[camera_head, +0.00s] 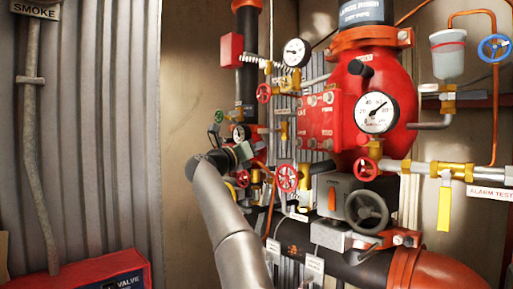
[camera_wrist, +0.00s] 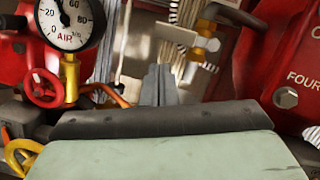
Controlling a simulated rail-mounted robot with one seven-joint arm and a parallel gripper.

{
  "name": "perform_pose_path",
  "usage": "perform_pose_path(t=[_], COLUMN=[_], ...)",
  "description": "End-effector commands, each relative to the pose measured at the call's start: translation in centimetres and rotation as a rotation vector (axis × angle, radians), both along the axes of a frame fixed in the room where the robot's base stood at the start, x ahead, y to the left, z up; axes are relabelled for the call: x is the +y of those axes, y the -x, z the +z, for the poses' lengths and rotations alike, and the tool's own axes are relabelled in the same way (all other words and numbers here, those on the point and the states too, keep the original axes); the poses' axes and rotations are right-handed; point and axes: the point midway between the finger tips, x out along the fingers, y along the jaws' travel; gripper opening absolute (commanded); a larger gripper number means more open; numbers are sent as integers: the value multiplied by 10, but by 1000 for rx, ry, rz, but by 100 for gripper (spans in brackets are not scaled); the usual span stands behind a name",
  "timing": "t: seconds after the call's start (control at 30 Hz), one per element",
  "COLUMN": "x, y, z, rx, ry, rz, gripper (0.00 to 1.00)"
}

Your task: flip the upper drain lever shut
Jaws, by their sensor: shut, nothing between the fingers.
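My gripper (camera_wrist: 158,85) shows in the wrist view as two grey fingers pressed together, pointing away from the camera between the pipework. Nothing is between them.
An air gauge (camera_wrist: 68,20) and a red handwheel (camera_wrist: 43,88) are left of the fingers. A red bolted cover (camera_wrist: 285,70) is close on the right. The head view shows a large red valve body (camera_head: 350,80) and a grey handwheel (camera_head: 367,212). Open floor space is not visible.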

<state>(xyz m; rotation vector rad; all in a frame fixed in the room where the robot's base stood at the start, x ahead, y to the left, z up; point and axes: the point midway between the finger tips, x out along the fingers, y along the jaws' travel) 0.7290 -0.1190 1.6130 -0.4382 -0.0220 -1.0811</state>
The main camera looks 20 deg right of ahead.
Motion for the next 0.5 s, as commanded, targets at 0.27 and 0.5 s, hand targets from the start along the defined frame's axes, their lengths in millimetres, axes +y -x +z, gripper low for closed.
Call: perform_pose_path(t=[0.27,0.5], x=[41,77], y=[18,35], z=[-37,-44], rx=[-1,1], ry=[1,0], rz=[4,1], gripper=[0,0])
